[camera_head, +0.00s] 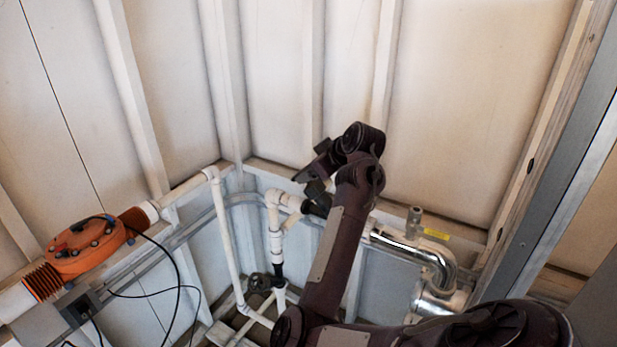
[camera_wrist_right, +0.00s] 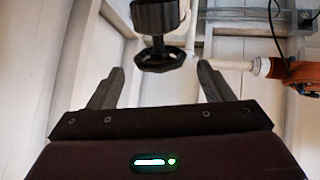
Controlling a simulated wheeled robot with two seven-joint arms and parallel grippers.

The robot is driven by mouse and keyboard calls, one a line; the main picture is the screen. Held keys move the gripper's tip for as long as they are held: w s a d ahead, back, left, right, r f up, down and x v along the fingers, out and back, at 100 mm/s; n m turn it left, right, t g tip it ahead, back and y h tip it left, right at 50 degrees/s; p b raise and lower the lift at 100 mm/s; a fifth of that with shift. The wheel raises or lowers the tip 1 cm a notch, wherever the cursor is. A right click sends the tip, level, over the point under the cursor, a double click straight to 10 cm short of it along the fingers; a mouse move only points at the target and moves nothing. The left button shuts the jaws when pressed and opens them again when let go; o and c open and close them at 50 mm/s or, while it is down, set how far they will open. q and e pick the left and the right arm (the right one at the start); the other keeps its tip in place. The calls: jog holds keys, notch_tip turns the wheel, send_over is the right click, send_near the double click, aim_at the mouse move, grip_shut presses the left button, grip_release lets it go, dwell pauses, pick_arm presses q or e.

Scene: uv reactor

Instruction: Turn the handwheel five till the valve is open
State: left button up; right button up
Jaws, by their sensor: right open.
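A black handwheel (camera_wrist_right: 160,59) shows in the right wrist view, on a black valve body (camera_wrist_right: 155,16) above it in the picture. My right gripper (camera_wrist_right: 160,80) is open, with one finger on each side of the wheel's picture position. The wheel appears beyond the fingertips, and no contact shows. In the head view my right gripper (camera_head: 308,175) is at the end of the dark arm, close to a black valve part (camera_head: 317,205) on the pipework, which my arm partly hides. No number shows on the wheel. My left gripper is out of view.
Another black valve (camera_head: 262,282) sits lower on the white pipes (camera_head: 226,240). An orange reactor housing (camera_head: 88,247) with black cables stands left. A shiny metal pipe (camera_head: 440,260) bends down at right. Panelled walls close the corner behind.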

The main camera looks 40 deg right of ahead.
jog(key=shift+s+r, duration=0.3)
jog(key=shift+s, duration=0.05)
